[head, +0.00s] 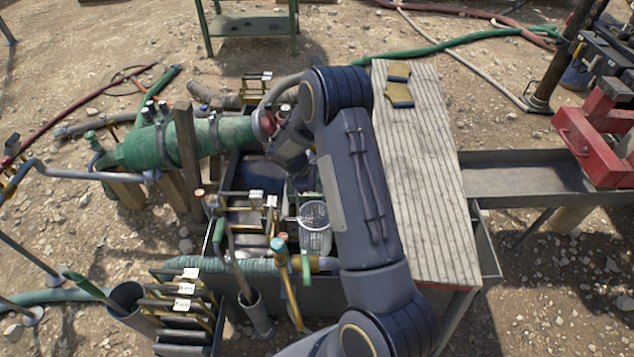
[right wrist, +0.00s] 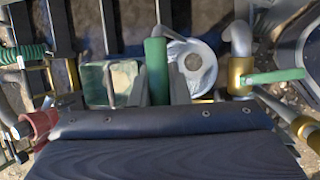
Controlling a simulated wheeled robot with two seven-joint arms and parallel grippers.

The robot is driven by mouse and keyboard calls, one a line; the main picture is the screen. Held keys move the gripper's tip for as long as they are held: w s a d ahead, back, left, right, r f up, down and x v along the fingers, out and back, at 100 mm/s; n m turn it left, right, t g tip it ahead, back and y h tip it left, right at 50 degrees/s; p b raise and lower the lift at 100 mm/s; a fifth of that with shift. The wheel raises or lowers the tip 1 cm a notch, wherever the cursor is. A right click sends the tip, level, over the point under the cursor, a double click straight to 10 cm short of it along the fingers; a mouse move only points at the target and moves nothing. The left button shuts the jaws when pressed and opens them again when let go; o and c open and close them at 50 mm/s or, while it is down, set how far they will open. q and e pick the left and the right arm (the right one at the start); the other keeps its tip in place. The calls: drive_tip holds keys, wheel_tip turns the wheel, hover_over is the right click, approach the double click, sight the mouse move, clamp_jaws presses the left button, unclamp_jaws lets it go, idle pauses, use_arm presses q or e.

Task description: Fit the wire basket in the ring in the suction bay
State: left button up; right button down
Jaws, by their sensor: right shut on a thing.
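The wire basket (head: 314,232), a pale mesh cylinder with a round rim, hangs upright beside my right forearm in the head view. My right gripper (right wrist: 150,88) is shut on an upright green grip (right wrist: 156,70) that appears to be the basket's handle. The join is hidden. In the right wrist view a pale round piece with a grey centre (right wrist: 193,62) shows beyond the grip, probably the basket. My right fingertips are hidden in the head view. I cannot clearly make out the ring in the bay. My left gripper is not in view.
Metal plates (head: 243,222) and the green pump (head: 160,145) crowd the left side. A plank board (head: 425,170) lies to the right, with a metal trough (head: 520,178) beyond.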

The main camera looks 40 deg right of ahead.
drive_tip(key=shift+f+b, duration=0.3)
drive_tip(key=shift+f, duration=0.4)
drive_tip(key=shift+f+b, duration=4.75)
drive_tip(key=shift+f, duration=1.05)
drive_tip(key=shift+f+b, duration=2.8)
drive_tip(key=shift+f, duration=0.45)
drive_tip(key=shift+f+b, duration=0.75)
drive_tip(key=shift+f, duration=0.1)
drive_tip(key=c, duration=1.3)
unclamp_jaws()
drive_tip(key=p+v, duration=0.1)
drive_tip(key=v, duration=0.6)
drive_tip(key=shift+a+r+p, duration=0.15)
drive_tip(key=shift+r+p, duration=0.25)
